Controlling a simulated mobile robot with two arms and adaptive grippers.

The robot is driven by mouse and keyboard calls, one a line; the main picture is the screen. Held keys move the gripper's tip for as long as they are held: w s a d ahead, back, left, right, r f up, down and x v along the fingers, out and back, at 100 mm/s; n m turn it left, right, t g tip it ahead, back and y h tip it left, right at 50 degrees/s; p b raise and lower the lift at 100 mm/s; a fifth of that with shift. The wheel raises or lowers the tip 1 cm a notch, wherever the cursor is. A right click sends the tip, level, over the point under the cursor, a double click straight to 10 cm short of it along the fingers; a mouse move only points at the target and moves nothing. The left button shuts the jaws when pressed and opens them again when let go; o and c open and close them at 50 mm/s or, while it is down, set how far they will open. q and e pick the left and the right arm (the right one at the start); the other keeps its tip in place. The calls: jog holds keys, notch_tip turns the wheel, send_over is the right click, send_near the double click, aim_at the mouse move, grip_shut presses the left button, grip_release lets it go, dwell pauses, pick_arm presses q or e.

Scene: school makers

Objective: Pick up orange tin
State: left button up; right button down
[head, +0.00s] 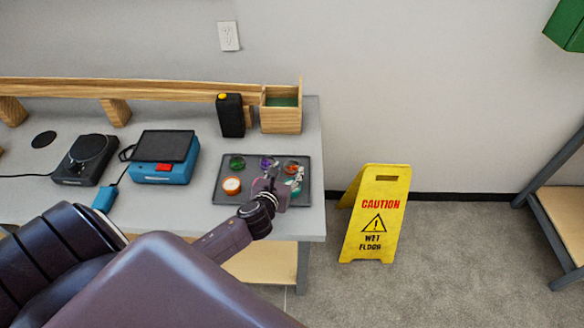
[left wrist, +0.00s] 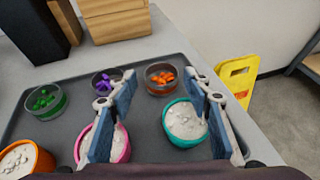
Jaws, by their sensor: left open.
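The orange tin (head: 231,186) is a small round orange container with white contents, at the left front of the dark tray (head: 221,198). It also shows, cut by the frame edge, at the lower left in the left wrist view (left wrist: 42,160). My left gripper (head: 272,187) is over the right front of the tray, to the right of the orange tin and apart from it. In the left wrist view its open fingers (left wrist: 163,92) have nothing held between them. A pink tin (left wrist: 121,148) and a teal tin (left wrist: 185,122), both with white contents, are near the fingers.
Glass bowls of green (left wrist: 45,101), purple (left wrist: 107,80) and orange pieces (left wrist: 160,78) stand along the tray's back. Behind are a black box (head: 231,115) and a wooden box (head: 281,118). A blue device (head: 163,158) is left. A yellow wet-floor sign (head: 376,214) stands right of the table.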

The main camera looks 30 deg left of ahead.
aim_at(292, 166)
pick_arm(q)
jog(key=shift+x, duration=2.7)
jog(key=shift+s, duration=0.1)
jog(key=shift+c, duration=0.5)
jog(key=c, duration=0.8)
